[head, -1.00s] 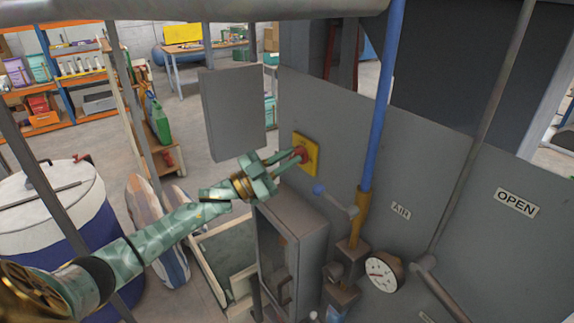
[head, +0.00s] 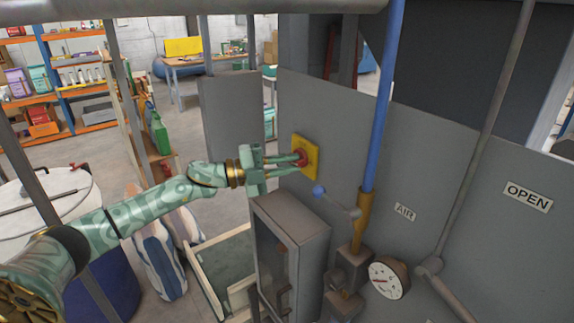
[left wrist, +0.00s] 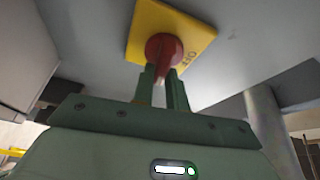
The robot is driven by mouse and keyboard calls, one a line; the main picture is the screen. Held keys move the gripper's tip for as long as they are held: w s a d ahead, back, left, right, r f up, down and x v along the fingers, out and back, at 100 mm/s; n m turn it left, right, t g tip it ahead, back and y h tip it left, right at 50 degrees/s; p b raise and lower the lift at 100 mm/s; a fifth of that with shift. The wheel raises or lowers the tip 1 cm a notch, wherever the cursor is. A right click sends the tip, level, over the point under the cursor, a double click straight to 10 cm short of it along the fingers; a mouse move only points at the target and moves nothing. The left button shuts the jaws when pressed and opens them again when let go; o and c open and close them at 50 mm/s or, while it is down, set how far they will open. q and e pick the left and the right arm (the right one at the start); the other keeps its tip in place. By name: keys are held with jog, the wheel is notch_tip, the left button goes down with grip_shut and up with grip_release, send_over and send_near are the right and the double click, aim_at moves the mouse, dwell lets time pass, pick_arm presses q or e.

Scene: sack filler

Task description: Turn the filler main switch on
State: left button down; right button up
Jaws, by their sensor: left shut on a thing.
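The main switch is a red rotary knob (left wrist: 163,50) on a square yellow plate (head: 313,154), fixed to the grey panel of the filler. The wrist view shows the two green fingers on either side of the knob's grip (left wrist: 162,85). The fingers hide part of the knob in the head view. My right gripper is not in view.
A pressure gauge (head: 389,278) and an OPEN label (head: 527,197) are further right.

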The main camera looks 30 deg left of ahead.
pick_arm(q)
jog(key=shift+f+m, duration=0.1)
jog(key=shift+m, duration=0.7)
jog(key=shift+g+y, duration=0.3)
jog(key=c, duration=1.4)
grip_release()
jog(key=shift+s, duration=0.1)
jog(key=b+v, duration=0.1)
jog(key=v, duration=1.5)
jog(key=shift+b, duration=0.4)
jog(key=shift+a+f, duration=0.1)
jog(key=shift+f, duration=0.05)
